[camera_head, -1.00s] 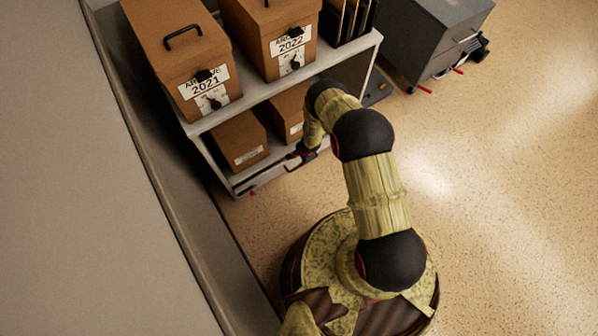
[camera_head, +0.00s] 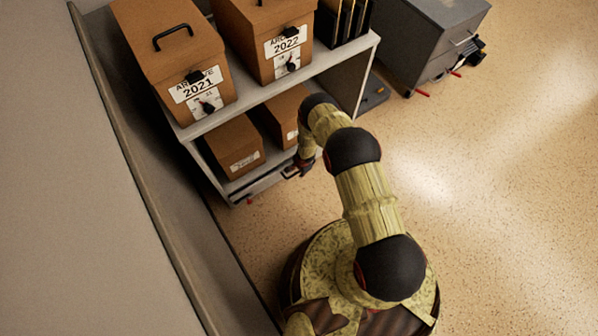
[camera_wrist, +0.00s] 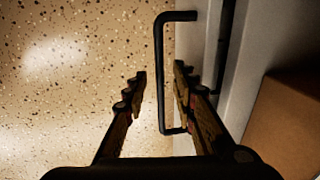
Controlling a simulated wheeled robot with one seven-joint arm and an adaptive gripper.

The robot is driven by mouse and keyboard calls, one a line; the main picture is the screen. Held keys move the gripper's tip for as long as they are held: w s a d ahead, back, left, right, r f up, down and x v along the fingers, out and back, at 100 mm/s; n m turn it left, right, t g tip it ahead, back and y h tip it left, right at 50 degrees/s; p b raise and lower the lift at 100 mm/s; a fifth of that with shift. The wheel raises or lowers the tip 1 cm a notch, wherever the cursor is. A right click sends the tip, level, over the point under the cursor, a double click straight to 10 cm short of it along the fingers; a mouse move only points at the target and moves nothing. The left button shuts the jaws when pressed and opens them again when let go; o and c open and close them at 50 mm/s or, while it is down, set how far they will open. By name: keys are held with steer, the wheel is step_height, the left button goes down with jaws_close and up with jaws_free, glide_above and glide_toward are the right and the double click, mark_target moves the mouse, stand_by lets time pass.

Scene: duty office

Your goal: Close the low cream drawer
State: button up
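The low cream drawer (camera_head: 265,184) is at the bottom of the shelf unit in the head view. In the wrist view its pale front (camera_wrist: 190,40) runs up and down right of centre, with a black bar handle (camera_wrist: 162,60) standing off it. My gripper (camera_wrist: 160,72) is open, with one finger on each side of the handle bar. Whether either finger touches the bar or the front cannot be told. In the head view my gripper (camera_head: 301,166) is low at the right part of the drawer front, partly hidden by my arm. How far out the drawer stands is unclear.
Archive boxes (camera_head: 180,60) stand on the upper shelf, and smaller brown boxes (camera_head: 232,147) sit on the lower level. A grey wall or panel (camera_head: 110,230) runs along the left. A grey cabinet (camera_head: 440,35) stands at the back right. Open speckled floor (camera_head: 490,200) lies to the right.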

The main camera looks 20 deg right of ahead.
steer(key=c, duration=0.3)
steer(key=c, duration=0.4)
jaws_close()
stand_by(0.3)
